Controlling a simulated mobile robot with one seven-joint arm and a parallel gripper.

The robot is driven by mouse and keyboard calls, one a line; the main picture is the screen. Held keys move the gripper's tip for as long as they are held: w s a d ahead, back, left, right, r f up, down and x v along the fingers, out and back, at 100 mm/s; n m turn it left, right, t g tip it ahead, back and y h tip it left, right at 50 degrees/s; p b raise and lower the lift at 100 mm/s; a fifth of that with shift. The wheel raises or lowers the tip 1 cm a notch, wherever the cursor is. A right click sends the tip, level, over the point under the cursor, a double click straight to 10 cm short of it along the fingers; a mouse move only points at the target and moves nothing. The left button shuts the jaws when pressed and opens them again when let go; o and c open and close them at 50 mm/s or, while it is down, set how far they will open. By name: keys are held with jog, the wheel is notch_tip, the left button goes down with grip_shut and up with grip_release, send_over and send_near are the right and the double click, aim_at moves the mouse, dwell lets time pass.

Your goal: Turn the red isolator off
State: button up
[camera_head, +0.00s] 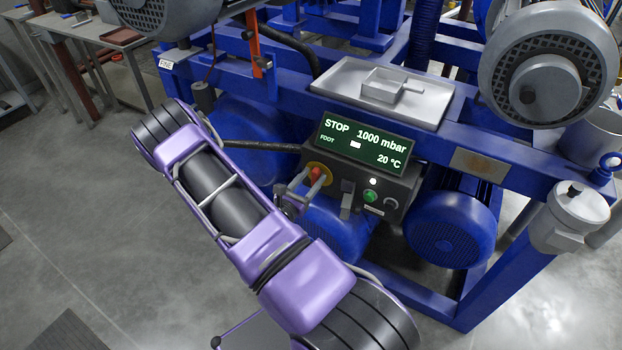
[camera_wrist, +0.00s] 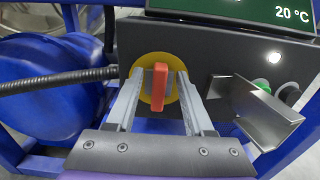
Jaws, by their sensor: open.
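The red isolator (camera_head: 316,174) is a red handle on a round yellow plate (camera_head: 325,168) on the left of the dark control box. In the wrist view the red handle (camera_wrist: 159,87) stands upright, in front of the yellow plate (camera_wrist: 147,62). My gripper (camera_wrist: 156,84) is open, with one finger on each side of the handle and a gap showing on both sides. In the head view my gripper (camera_head: 296,186) is at the isolator and partly covers it. I cannot tell the exact depth of the fingertips relative to the handle.
The display (camera_head: 365,143) above reads STOP, 1000 mbar, 20 °C. A green button (camera_head: 370,196), a black knob (camera_head: 391,203) and a metal flap (camera_wrist: 254,110) are to the right. A black hose (camera_wrist: 58,80) enters from the left. Blue frame and motors (camera_head: 452,228) surround the box.

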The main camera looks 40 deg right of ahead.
jog(key=shift+c, duration=0.3)
grip_shut()
jog(key=shift+w+a+f+n+p, duration=0.15)
jog(key=shift+w+f+n+p, duration=0.2)
jog(key=shift+n, duration=2.6)
jog(key=shift+w+a+f+n+p, duration=0.15)
jog(key=shift+w+f+n+p, duration=0.25)
jog(key=shift+n, duration=2.6)
jog(key=shift+w+a+f+n+p, duration=0.25)
jog(key=shift+n+p, duration=0.2)
jog(key=shift+n, duration=2.5)
jog(key=shift+d, duration=0.1)
jog(key=shift+s, duration=0.1)
jog(key=shift+o, duration=0.3)
grip_release()
